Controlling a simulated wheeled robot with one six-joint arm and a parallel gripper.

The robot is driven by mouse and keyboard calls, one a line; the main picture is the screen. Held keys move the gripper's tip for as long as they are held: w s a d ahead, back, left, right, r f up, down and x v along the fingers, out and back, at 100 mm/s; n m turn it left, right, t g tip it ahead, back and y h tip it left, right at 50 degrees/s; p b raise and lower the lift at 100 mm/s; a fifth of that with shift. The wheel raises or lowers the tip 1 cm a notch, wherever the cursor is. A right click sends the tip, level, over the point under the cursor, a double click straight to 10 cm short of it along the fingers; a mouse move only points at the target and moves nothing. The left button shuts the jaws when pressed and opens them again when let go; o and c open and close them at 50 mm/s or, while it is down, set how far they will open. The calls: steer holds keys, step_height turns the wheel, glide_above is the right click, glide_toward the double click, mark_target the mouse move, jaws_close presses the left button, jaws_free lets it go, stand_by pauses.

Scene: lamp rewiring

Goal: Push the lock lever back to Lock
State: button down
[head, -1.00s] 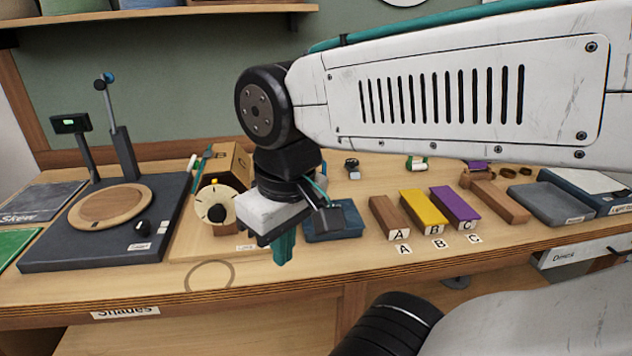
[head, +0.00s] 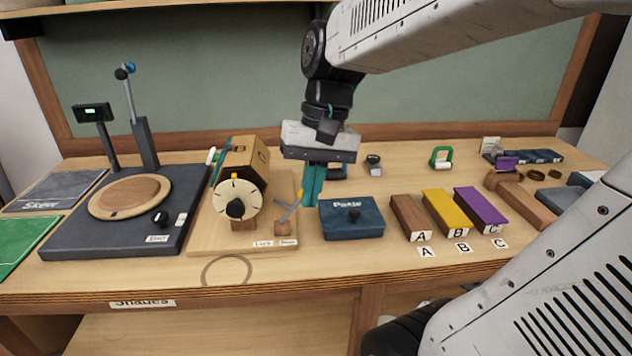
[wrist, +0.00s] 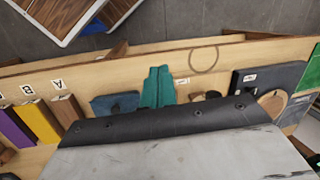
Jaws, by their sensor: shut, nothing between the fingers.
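The lock lever (head: 288,212) is a thin grey bar with a yellow tip, rising from a small wooden block on the wooden board (head: 215,247). It tilts to the right, away from the side with the "Lock" label (head: 263,243). A second label (head: 287,242), too small to read surely, lies to its right. My gripper (head: 312,202) has its teal fingers shut and empty, pointing down just right of the lever's yellow tip. I cannot tell whether they touch. The fingers show in the wrist view (wrist: 158,80), where the lever cannot be made out.
A cream dial (head: 246,193) and a wooden housing stand left of the lever. A blue "Paste" box (head: 352,222) sits close to the right of my fingers. Blocks A, B and C (head: 447,212) lie farther right. The bench front near the ring mark is clear.

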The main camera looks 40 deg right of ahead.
steer(key=w+d+f+m+t+y, duration=0.1)
steer(key=w+d+m, duration=0.4)
steer(key=d, duration=0.6)
steer(key=w+d+f+m+t+y, duration=0.2)
steer(key=w+d+f+m+y, duration=0.1)
steer(key=d, duration=0.9)
steer(key=w+m+y, duration=0.1)
steer(key=w+m, duration=0.1)
steer(key=w, duration=0.1)
steer(key=shift+w+d+f+y, duration=0.15)
steer(key=shift+w+f+y, duration=0.15)
steer(key=x, duration=1)
steer(key=shift+w, duration=0.15)
steer(key=shift+s+a+r, duration=0.2)
steer(key=shift+a+r, duration=0.15)
steer(key=shift+a, duration=0.25)
steer(key=shift+s+a+r, duration=0.2)
steer(key=shift+a+r, duration=0.15)
steer(key=shift+a, duration=0.3)
steer(key=shift+s+a+r, duration=0.15)
steer(key=shift+a+r, duration=0.05)
steer(key=shift+a, duration=0.35)
